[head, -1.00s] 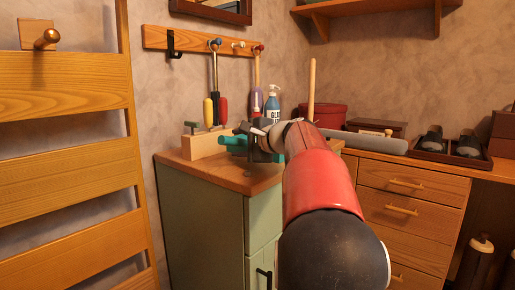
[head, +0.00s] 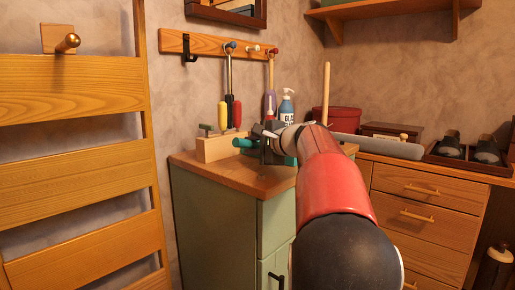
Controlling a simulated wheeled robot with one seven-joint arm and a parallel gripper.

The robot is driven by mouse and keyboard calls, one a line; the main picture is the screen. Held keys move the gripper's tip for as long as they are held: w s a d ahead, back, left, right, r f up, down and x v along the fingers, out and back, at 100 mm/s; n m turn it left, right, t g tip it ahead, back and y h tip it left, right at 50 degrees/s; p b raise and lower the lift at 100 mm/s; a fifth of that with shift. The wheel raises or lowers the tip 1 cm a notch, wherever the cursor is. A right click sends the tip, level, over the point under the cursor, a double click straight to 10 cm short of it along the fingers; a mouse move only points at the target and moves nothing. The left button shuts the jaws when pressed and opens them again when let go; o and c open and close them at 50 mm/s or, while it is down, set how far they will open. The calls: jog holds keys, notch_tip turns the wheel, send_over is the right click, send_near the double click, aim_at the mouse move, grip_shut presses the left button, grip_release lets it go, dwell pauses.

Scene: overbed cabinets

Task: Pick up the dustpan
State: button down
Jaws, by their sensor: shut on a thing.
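A teal thing, which I take to be the dustpan (head: 243,143), is at the top of the green cabinet. Its rounded end sticks out to the left of my gripper (head: 268,147), and more teal shows just to the right. My gripper is shut on it. The gripper and my arm hide much of its shape. I cannot tell whether it touches the cabinet top.
The green cabinet's wooden top (head: 235,178) is bare at the front. A wooden block (head: 214,148), yellow- and red-handled tools and a pump bottle (head: 287,105) stand close behind. A grey roll (head: 385,146) lies to the right. A slatted wooden frame (head: 75,165) stands at left.

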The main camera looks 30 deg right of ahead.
jog(key=r, duration=0.2)
jog(key=r+p, duration=0.1)
jog(key=r, duration=0.4)
jog(key=shift+s+d+p, duration=0.2)
jog(key=shift+s+p, duration=0.2)
jog(key=s+d, duration=0.3)
jog(key=s, duration=0.6)
jog(key=s+d+b, duration=0.1)
jog(key=s+d, duration=0.2)
jog(key=s, duration=0.6)
jog(key=shift+d+b, duration=0.2)
jog(key=shift+b, duration=0.1)
jog(key=shift+f, duration=0.15)
